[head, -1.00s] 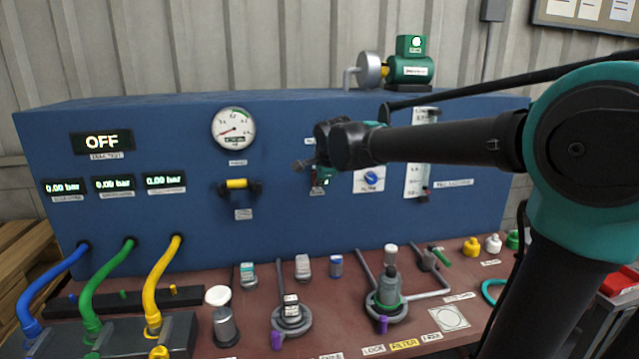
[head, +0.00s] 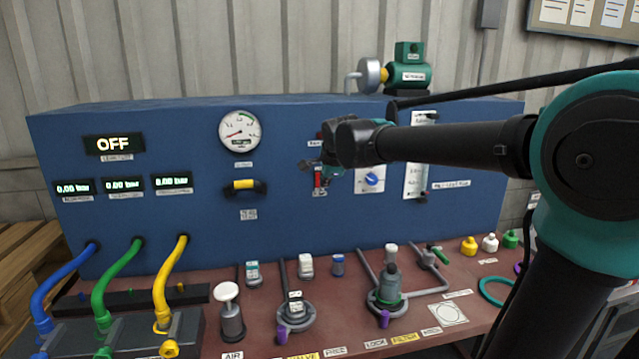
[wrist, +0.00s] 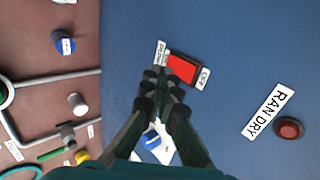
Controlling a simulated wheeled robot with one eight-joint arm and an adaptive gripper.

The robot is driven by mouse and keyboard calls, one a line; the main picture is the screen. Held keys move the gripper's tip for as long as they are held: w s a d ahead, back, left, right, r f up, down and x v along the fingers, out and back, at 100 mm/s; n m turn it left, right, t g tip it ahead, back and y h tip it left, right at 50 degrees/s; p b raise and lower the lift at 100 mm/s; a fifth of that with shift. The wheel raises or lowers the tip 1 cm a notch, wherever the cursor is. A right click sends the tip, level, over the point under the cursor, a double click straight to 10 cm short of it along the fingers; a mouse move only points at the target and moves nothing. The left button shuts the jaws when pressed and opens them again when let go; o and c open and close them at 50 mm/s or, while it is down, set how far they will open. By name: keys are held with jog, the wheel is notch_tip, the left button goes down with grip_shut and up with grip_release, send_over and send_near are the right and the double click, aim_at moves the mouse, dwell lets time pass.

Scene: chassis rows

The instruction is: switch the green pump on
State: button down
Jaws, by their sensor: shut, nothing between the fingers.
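The green pump (head: 408,76) stands on top of the blue panel, at the upper middle of the head view. Its square top box looks dark. A red rocker switch (head: 320,181) is on the panel face below, partly behind my gripper. In the wrist view the switch (wrist: 183,68) shows a red face in a dark frame, with an OFF label at its right end and another label at its left. My gripper (head: 308,167) is shut and empty. Its fingertips (wrist: 158,74) are just beside the switch's left end; whether they touch it I cannot tell.
A RAN DRY label (wrist: 268,112) and a round red lamp or button (wrist: 289,129) are on the panel. A blue knob (head: 372,179) is right of the switch. The display (head: 114,144) reads OFF. Valves and hoses crowd the bench (head: 260,343) below.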

jog(key=v, duration=1)
jog(key=shift+s, duration=0.3)
jog(key=shift+s+d+f, duration=0.1)
jog(key=shift+s+f, duration=0.25)
jog(key=shift+f, duration=0.15)
jog(key=shift+w+a+r+x, duration=0.1)
jog(key=shift+w+r+x, duration=0.2)
jog(key=shift+x, duration=1.9)
jog(key=shift+w+a+r+x, duration=0.1)
jog(key=shift+w+r+x, duration=0.2)
jog(key=shift+x, duration=1.9)
jog(key=shift+w+a+r+x, duration=0.1)
jog(key=shift+w+r+x, duration=0.2)
jog(key=shift+x, duration=1.9)
